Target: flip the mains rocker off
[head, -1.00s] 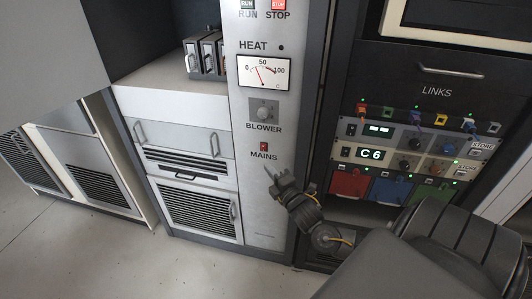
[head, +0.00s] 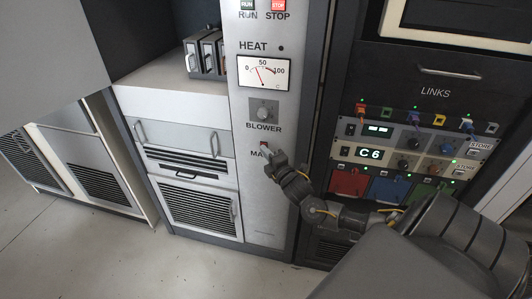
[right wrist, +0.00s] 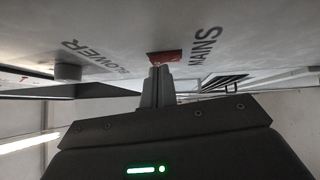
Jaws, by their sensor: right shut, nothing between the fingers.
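The red mains rocker (right wrist: 166,57) shows in the right wrist view on the pale panel, beside the MAINS lettering (right wrist: 205,47). My right gripper (right wrist: 160,72) is shut and empty, its fingertips right at the rocker's near edge. I cannot tell whether they touch it or press it. In the head view my right gripper (head: 266,151) covers most of the rocker and part of the MAINS label. The rocker's tilt cannot be made out. My left gripper is not in view.
The BLOWER knob (head: 264,110) and the HEAT meter (head: 264,73) sit above on the same panel (head: 255,215). RUN (head: 247,5) and STOP (head: 278,5) buttons are at the top. The LINKS rack (head: 432,75) with coloured plugs stands to the right.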

